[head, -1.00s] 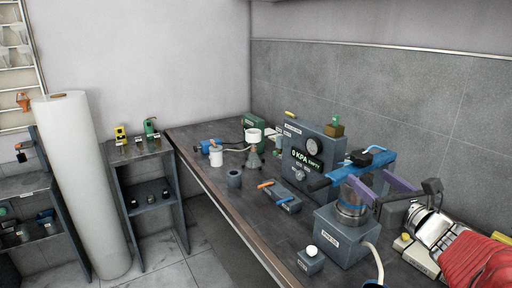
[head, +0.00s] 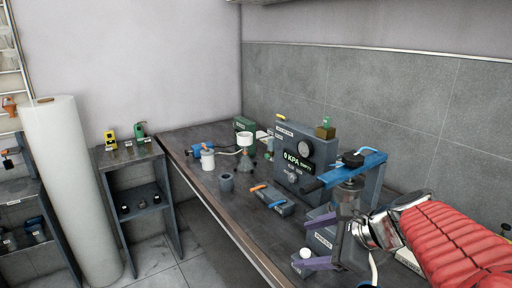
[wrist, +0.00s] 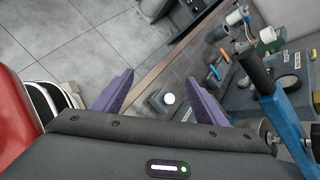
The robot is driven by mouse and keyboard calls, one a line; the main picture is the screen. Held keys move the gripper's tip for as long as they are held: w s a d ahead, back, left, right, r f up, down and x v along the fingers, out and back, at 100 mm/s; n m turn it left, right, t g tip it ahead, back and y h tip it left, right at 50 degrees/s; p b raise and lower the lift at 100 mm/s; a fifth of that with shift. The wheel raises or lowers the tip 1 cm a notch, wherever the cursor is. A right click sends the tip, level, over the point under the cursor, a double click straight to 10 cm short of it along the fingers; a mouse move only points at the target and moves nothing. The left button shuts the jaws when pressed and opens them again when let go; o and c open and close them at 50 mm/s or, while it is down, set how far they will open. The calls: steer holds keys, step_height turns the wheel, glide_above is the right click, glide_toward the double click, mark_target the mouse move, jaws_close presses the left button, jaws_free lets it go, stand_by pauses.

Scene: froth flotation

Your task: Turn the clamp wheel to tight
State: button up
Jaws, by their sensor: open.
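In the wrist view my gripper (wrist: 161,80) points down past a small grey box with a white button (wrist: 169,99). There the blue bar (wrist: 283,112) and its black grip (wrist: 255,68) lie to the right, apart from the fingers.
A grey panel (head: 319,160) reading 0 KPA stands behind the bar. A tray with orange-handled tools (head: 272,197), a grey cup (head: 226,183) and a white-topped stand (head: 245,160) are further along the bench. The bench's front edge (head: 222,223) drops to tiled floor.

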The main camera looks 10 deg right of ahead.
steer(key=s+a+f+n+g+h, duration=0.1)
steer(key=s+a+n, duration=0.3)
steer(key=n, duration=0.7)
steer(key=s+a+f+n+g+h, duration=0.1)
steer(key=s+a+f+n+h, duration=0.1)
steer(key=s+a+n+h, duration=0.2)
steer(key=s+n, duration=0.3)
steer(key=n, duration=0.5)
steer(key=shift+s+a+f+n, duration=0.15)
steer(key=shift+a+f+n, duration=0.05)
steer(key=shift+a+n, duration=0.15)
steer(key=shift+c, duration=0.3)
